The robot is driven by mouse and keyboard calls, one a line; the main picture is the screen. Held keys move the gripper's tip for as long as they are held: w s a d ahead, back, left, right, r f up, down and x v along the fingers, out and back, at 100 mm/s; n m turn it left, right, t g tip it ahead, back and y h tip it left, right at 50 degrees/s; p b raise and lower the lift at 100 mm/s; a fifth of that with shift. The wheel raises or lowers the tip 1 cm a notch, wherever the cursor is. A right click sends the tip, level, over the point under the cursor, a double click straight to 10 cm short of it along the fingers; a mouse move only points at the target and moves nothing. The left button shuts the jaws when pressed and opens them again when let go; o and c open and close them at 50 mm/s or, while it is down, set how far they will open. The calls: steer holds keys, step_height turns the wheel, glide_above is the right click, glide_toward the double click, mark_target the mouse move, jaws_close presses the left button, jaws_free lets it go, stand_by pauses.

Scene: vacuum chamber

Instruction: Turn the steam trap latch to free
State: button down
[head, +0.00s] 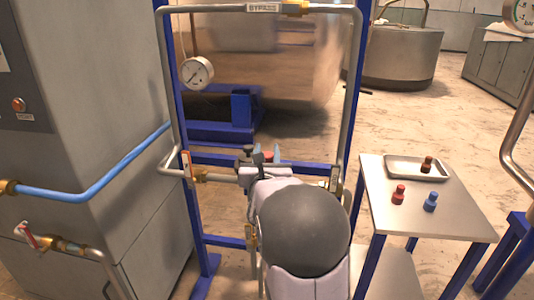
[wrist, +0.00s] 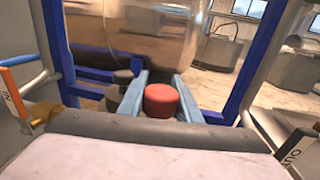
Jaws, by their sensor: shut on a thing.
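My gripper (wrist: 160,80) shows in the wrist view as two pale blue fingers, one on each side of a round red knob (wrist: 162,102). It is shut on this knob, which appears to be the steam trap latch. In the head view my gripper (head: 265,154) is at the middle of the pipework, with the red knob (head: 266,157) partly visible between its fingers. My own arm hides most of the trap below, and I cannot read the latch's position. A dark knob (wrist: 121,78) stands just left of the fingers in the wrist view.
Tagged valves flank the trap: one with an orange handle (wrist: 22,60) at left, one with a white-tagged handle (wrist: 295,148) at right. A blue frame (head: 182,100) surrounds the pipework.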

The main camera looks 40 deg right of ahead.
steer(key=c, duration=1.3)
jaws_free()
steer(key=h+p, duration=0.1)
steer(key=p, duration=0.3)
steer(key=shift+r+m+g, duration=0.3)
steer(key=shift+m+g, duration=0.1)
